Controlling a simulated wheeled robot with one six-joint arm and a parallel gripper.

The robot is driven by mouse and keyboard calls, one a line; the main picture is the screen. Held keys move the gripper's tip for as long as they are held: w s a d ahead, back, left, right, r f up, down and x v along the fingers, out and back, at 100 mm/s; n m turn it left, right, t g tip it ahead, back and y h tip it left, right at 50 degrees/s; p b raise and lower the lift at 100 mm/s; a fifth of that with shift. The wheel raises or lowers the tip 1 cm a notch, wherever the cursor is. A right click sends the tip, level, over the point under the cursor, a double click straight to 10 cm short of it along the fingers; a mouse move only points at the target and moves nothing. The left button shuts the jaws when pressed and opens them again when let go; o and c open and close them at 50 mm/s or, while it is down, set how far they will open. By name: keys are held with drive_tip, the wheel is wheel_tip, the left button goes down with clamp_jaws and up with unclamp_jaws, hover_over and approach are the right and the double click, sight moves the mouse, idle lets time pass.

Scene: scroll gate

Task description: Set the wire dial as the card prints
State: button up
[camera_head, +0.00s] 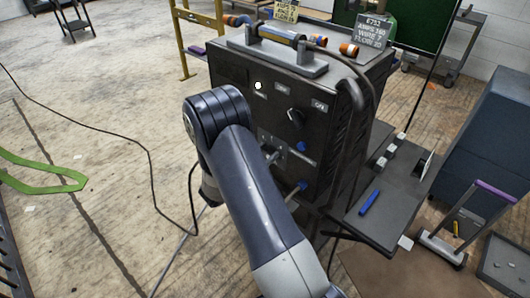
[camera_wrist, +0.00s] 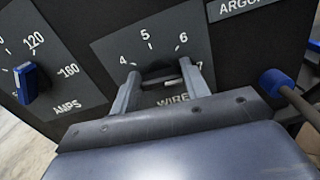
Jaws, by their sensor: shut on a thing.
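The wire dial (camera_wrist: 158,70) is in the wrist view, a dark knob on a grey plate with the numbers 4, 5, 6 and 7 around it. My gripper (camera_wrist: 160,78) is shut on its knob, one finger on each side. The fingers partly cover the knob and the word WIRE, and I cannot tell for sure which number it points at. In the head view a dark card (camera_head: 374,31) stands at the top right of the machine and seems to read AMPS 160, WIRE 7, FLOW 20. A yellow card (camera_head: 286,10) stands behind; its print is unclear.
A blue amps knob (camera_wrist: 32,83) is left of the wire dial, with 120 and 160 beside it. A blue-ended rod (camera_wrist: 275,82) sticks out at the right. My arm hides part of the machine front (camera_head: 235,75). A side shelf (camera_head: 390,210) holds a blue marker (camera_head: 370,202).

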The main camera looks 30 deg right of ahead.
drive_tip(key=n+p, duration=0.2)
drive_tip(key=n, duration=0.2)
drive_tip(key=shift+w+r, duration=0.1)
drive_tip(key=shift+w+n+p, duration=0.1)
drive_tip(key=shift+n+p, duration=1)
drive_tip(key=shift+n, duration=1.2)
drive_tip(key=o, duration=1)
drive_tip(key=shift+a+f, duration=0.15)
drive_tip(key=shift+f, duration=0.05)
drive_tip(key=v, duration=1)
drive_tip(key=shift+a, duration=0.3)
drive_tip(key=shift+d, duration=0.1)
